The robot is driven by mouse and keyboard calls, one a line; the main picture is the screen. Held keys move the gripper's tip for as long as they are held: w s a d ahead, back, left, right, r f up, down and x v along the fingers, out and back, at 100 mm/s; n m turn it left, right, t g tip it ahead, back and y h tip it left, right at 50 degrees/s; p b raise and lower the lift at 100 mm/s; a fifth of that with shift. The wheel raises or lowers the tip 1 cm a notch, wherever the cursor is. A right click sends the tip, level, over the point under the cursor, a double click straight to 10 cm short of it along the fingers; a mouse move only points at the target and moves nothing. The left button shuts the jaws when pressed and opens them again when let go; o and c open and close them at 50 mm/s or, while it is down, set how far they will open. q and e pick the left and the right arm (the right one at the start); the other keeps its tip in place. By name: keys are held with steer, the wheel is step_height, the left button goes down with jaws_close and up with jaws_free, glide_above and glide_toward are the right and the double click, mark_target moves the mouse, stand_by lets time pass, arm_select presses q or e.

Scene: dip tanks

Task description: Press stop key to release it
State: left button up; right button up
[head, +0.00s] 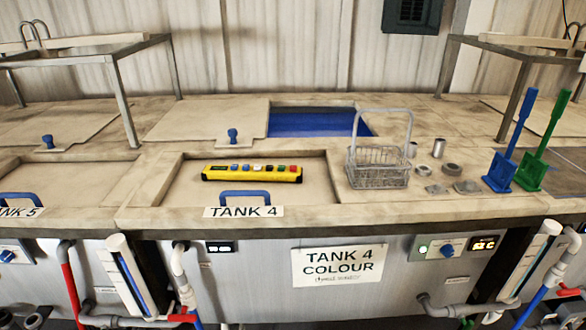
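A yellow key box (252,177) lies flat on the lid of Tank 4, behind the blue lid handle. A row of several small coloured keys runs along its top: blue and pale ones to the left, a green one and a red key (293,168) towards the right end. The red key may be the stop key, but its marking is too small to read. Whether any key is pressed in cannot be told. Neither of my grippers shows in the head view.
A wire basket (378,168) with a tall handle stands right of the box, with small metal parts beyond it. Blue (503,168) and green (533,170) scoops stand further right. Behind is an opening with blue liquid (315,123). Metal frames rise at both sides.

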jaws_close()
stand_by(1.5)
